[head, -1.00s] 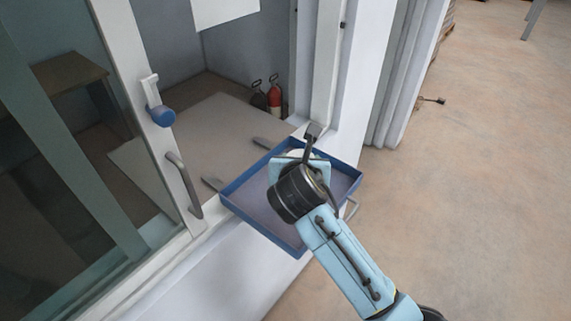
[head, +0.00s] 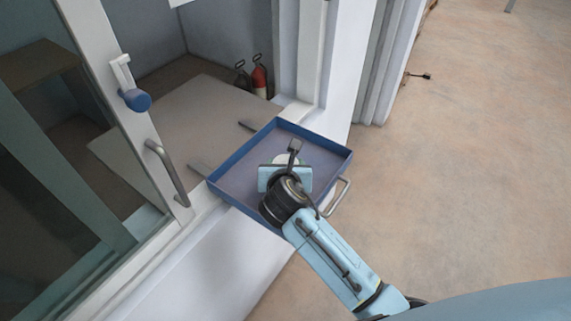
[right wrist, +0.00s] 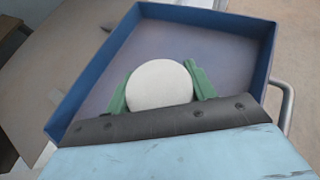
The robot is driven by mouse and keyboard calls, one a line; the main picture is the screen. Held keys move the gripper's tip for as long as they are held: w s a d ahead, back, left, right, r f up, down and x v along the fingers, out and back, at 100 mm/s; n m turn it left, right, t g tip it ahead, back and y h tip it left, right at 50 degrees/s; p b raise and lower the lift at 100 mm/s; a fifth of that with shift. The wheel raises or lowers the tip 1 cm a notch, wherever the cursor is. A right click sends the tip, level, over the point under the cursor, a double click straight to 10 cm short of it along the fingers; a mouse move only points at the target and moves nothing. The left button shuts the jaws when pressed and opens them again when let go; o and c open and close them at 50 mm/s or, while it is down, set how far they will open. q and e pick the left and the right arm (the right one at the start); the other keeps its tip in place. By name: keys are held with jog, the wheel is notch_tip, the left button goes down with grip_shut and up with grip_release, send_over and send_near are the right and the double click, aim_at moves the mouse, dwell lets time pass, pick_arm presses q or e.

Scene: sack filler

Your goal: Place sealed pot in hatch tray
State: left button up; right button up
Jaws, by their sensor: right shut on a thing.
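The sealed pot (right wrist: 160,84) shows a round white lid in the right wrist view, between the green fingers of my right gripper (right wrist: 160,90). My right gripper is shut on it. In the head view my right gripper (head: 287,162) is over the hatch tray, and only a small pale bit of the pot shows behind it. The hatch tray (head: 232,182) is a blue-rimmed shallow tray with a grey floor; it also shows in the right wrist view (right wrist: 92,72). I cannot tell whether the pot touches the tray floor. My left gripper is not in view.
The tray has a metal handle (head: 338,196) on its right side. A glazed sliding panel with a grip handle (head: 168,172) and blue knob (head: 137,100) stands at left. Fire extinguishers (head: 260,76) stand behind the hatch. Open floor (head: 460,170) lies to the right.

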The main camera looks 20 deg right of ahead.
jog(key=o, duration=1)
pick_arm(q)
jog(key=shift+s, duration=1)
pick_arm(e)
jog(key=shift+r, duration=0.1)
jog(key=shift+s+a+r, duration=0.1)
jog(key=shift+s+r, duration=0.05)
jog(key=shift+s, duration=0.1)
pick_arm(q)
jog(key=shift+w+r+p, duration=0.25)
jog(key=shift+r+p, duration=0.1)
pick_arm(e)
jog(key=v, duration=1.1)
jog(key=shift+s+r, duration=0.1)
jog(key=shift+s, duration=0.1)
